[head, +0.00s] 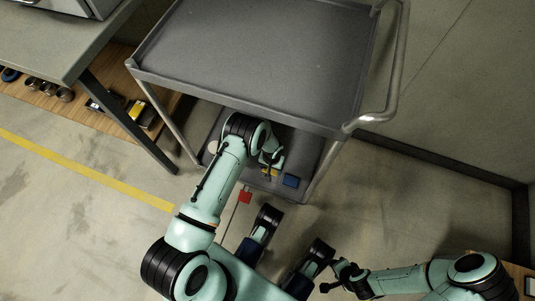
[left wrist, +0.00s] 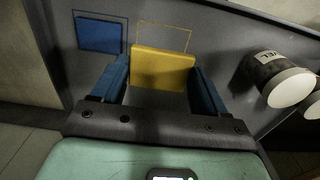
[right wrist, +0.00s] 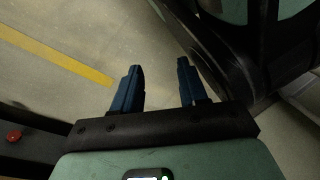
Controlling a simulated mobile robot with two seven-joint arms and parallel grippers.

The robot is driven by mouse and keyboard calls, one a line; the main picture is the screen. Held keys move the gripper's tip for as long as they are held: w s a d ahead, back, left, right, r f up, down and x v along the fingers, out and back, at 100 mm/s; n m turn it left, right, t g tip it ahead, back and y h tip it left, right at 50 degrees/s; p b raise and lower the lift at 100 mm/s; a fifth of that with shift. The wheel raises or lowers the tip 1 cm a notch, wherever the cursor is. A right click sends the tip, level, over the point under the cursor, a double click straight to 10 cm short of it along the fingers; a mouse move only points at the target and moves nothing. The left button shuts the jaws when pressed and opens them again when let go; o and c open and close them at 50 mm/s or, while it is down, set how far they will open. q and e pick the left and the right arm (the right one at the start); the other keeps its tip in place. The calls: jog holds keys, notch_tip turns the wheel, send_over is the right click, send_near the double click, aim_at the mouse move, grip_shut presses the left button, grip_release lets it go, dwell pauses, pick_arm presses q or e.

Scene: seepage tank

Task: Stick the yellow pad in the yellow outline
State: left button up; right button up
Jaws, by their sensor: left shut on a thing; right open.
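The yellow pad (left wrist: 162,68) is between the blue fingers of my left gripper (left wrist: 160,82), which is shut on it. In the left wrist view the pad covers the lower part of the yellow outline (left wrist: 164,26), whose upper edge shows above it. I cannot tell whether the pad touches the surface. In the head view my left gripper (head: 268,172) is at the front of the cart's lower shelf, with a bit of the yellow pad (head: 274,171) showing. My right gripper (right wrist: 160,85) is open and empty; in the head view it is low over the floor (head: 335,279).
A blue pad (left wrist: 99,35) lies inside a blue outline, left of the yellow one. The cart's upper shelf (head: 262,55) overhangs the lower shelf. A workbench (head: 60,45) stands at left.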

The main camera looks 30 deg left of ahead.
pick_arm(q)
jog(key=shift+w+a, duration=0.15)
jog(key=shift+a, duration=0.05)
pick_arm(e)
jog(key=shift+w+a, duration=0.1)
jog(key=shift+a, duration=0.1)
pick_arm(q)
jog(key=shift+d, duration=0.1)
jog(key=shift+f+b, duration=1.2)
jog(key=shift+f, duration=0.05)
jog(key=shift+f+b, duration=0.45)
jog(key=shift+f, duration=0.5)
pick_arm(e)
jog(key=s+f+g, duration=0.2)
jog(key=s+f, duration=0.1)
jog(key=s, duration=0.3)
jog(key=shift+s+d+f, duration=0.15)
jog(key=shift+d+f, duration=0.1)
jog(key=shift+d, duration=0.15)
pick_arm(q)
jog(key=shift+f, duration=0.15)
jog(key=shift+f, duration=1.05)
jog(key=shift+f, duration=0.15)
jog(key=shift+f, duration=0.4)
